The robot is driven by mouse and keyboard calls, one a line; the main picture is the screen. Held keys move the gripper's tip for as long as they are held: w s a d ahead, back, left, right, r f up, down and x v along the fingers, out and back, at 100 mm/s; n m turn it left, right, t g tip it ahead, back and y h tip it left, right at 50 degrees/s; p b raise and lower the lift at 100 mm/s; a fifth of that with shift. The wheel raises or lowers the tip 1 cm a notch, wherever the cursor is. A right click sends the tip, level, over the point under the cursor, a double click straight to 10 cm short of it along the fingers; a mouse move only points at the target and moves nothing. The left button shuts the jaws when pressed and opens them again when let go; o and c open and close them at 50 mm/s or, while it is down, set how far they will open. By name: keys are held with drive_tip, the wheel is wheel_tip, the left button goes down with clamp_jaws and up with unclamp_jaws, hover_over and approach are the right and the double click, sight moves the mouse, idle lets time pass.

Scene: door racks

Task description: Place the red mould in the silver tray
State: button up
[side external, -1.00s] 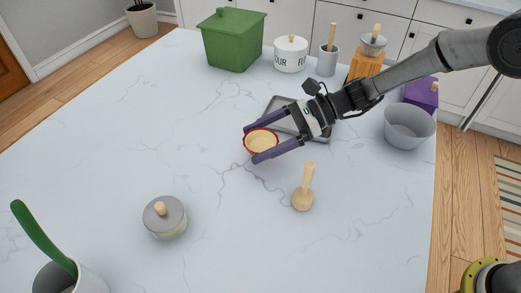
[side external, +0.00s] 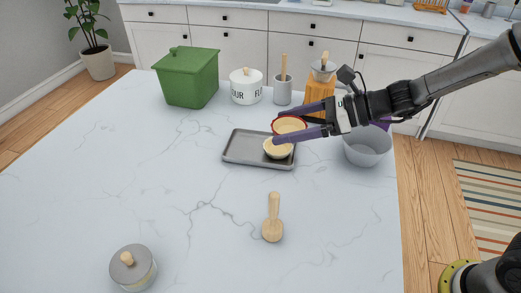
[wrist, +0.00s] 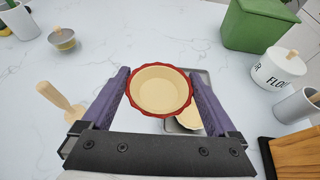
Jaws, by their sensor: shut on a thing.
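The red mould (side external: 289,125), a round dish with a fluted red rim and cream inside, is held between the purple fingers of my gripper (side external: 284,131). In the wrist view the red mould (wrist: 160,90) sits upright between both fingers, which press on its sides. The silver tray (side external: 241,147) is a shallow grey rectangle on the counter. A second, cream mould (side external: 278,149) is in the tray's right part, partly hidden by my lower finger. The red mould is above the tray's right end, raised off it. Behind it, the wrist view shows part of the tray (wrist: 204,79).
A grey bowl (side external: 367,147) stands right of the tray. Behind are a green bin (side external: 187,78), a flour jar (side external: 246,87), a utensil pot (side external: 283,90) and a wooden block (side external: 318,91). A wooden masher (side external: 273,218) stands in front. The tray's left part is bare.

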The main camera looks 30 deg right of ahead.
drive_tip(key=shift+d+r, duration=0.4)
drive_tip(key=shift+r, duration=0.05)
drive_tip(key=shift+w+t, duration=0.3)
drive_tip(key=shift+w, duration=0.15)
drive_tip(key=w+a+f, duration=0.1)
drive_tip(key=w+f, duration=0.2)
drive_tip(key=w, duration=0.1)
drive_tip(key=w+a+f, duration=0.2)
drive_tip(key=w+f, duration=0.1)
drive_tip(key=w, duration=0.1)
drive_tip(key=w+a+f, duration=0.2)
drive_tip(key=w+f, duration=0.1)
drive_tip(key=w, duration=0.1)
drive_tip(key=shift+f, duration=0.2)
drive_tip(key=shift+w+f, duration=0.15)
drive_tip(key=shift+f, duration=1.5)
